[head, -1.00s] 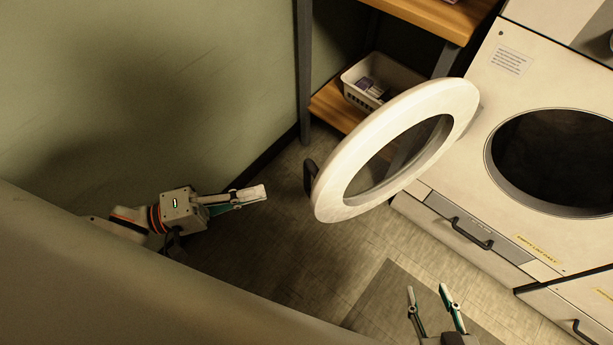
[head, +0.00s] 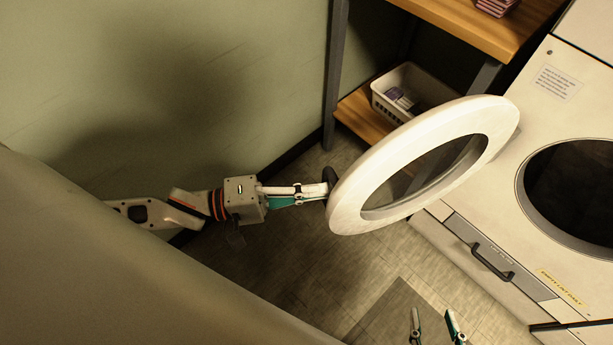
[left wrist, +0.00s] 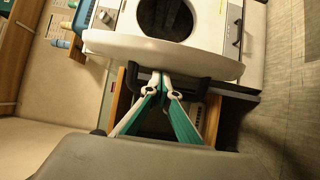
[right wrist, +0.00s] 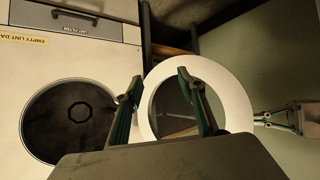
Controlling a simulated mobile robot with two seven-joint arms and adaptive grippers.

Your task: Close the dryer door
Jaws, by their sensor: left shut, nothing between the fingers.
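The round white dryer door (head: 350,200) with a dark glass middle stands wide open, swung out from the dryer front (head: 460,205). The dark round dryer opening (head: 575,190) is uncovered. My left gripper (head: 322,192) is shut and empty, its tips at the door's outer edge beside the black handle (head: 330,177). In the left wrist view its closed tips (left wrist: 162,74) meet the door rim (left wrist: 130,45) by the handle; exact contact cannot be told. My right gripper (head: 434,318) is open and empty, low at the bottom; its spread fingers also show in the right wrist view (right wrist: 160,85).
A shelf unit (head: 470,25) stands behind the door, with a white basket (head: 390,108) on its lower board. A green wall (head: 200,60) is close to my left arm. A grey mat (head: 395,315) lies on the otherwise clear floor.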

